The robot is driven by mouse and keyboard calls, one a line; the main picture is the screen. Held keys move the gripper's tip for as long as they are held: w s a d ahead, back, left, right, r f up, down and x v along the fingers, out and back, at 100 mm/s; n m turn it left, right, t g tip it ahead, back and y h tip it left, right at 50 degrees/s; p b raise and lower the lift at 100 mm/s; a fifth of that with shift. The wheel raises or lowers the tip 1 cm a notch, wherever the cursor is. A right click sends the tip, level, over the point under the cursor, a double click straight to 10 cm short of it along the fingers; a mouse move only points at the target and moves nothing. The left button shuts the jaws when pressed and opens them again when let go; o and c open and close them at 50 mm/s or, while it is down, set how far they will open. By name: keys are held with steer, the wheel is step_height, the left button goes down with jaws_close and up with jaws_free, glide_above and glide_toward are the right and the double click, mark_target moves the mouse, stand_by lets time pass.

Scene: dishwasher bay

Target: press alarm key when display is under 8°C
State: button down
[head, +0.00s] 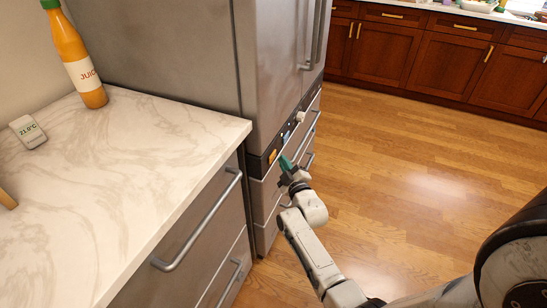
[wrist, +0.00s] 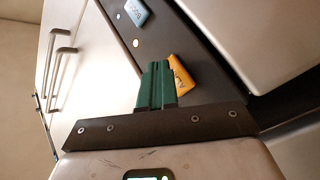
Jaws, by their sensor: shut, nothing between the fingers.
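An orange key (head: 272,157) sits on the dark control strip of the steel appliance. In the wrist view the orange key (wrist: 183,75) has dark lettering, tilted and only partly legible. My gripper (head: 284,161), with green fingers, is shut and empty just in front of the strip, beside the orange key. In the wrist view the fingertips (wrist: 157,67) overlap the key's left edge; I cannot tell whether they touch it.
A blue key (wrist: 136,12) and small round lights share the dark strip, and a white knob (head: 300,116) is farther along. An orange juice bottle (head: 76,55) stands on the marble counter (head: 130,190). Drawer handles (head: 200,225) stick out below. The wooden floor (head: 410,150) is clear.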

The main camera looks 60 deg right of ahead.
steer(key=shift+w, duration=0.15)
stand_by(0.5)
steer(key=shift+w, duration=0.3)
steer(key=shift+w+p, duration=0.35)
stand_by(0.9)
steer(key=shift+s, duration=0.1)
steer(key=shift+s+b, duration=0.4)
steer(key=shift+s, duration=0.3)
steer(key=shift+s+d+b, duration=0.2)
steer(key=shift+s+b, duration=0.9)
steer(key=shift+s, duration=1.4)
